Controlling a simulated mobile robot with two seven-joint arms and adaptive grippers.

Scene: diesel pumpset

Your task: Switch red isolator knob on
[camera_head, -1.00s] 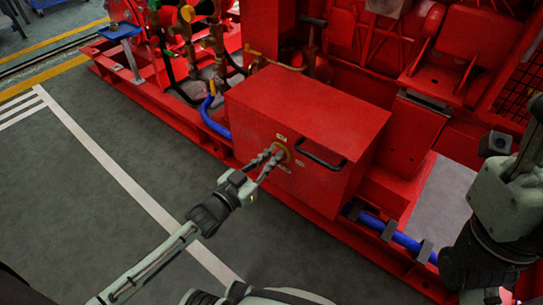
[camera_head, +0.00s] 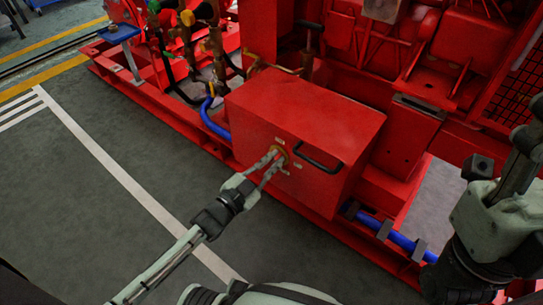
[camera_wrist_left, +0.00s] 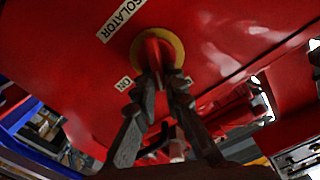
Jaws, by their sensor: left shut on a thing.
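The red isolator knob (camera_wrist_left: 154,50) sits on a round yellow plate (camera_wrist_left: 177,44) on the front of the red box (camera_head: 305,110). In the left wrist view, an "ISOLATOR" label (camera_wrist_left: 121,18) is above left of the knob and an "ON" label (camera_wrist_left: 125,83) is below left. My left gripper (camera_head: 279,158) reaches the box front, and it also shows in the left wrist view (camera_wrist_left: 162,72). Its two fingers are shut on the knob, which they partly hide. Part of my right arm (camera_head: 490,215) shows at the right edge; its fingers are not visible.
A black handle (camera_head: 318,160) sticks out of the box front, just right of the knob. A blue hose (camera_head: 400,240) runs along the red base frame. Red machinery stands behind the box. The grey floor (camera_head: 90,195) at the left is clear.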

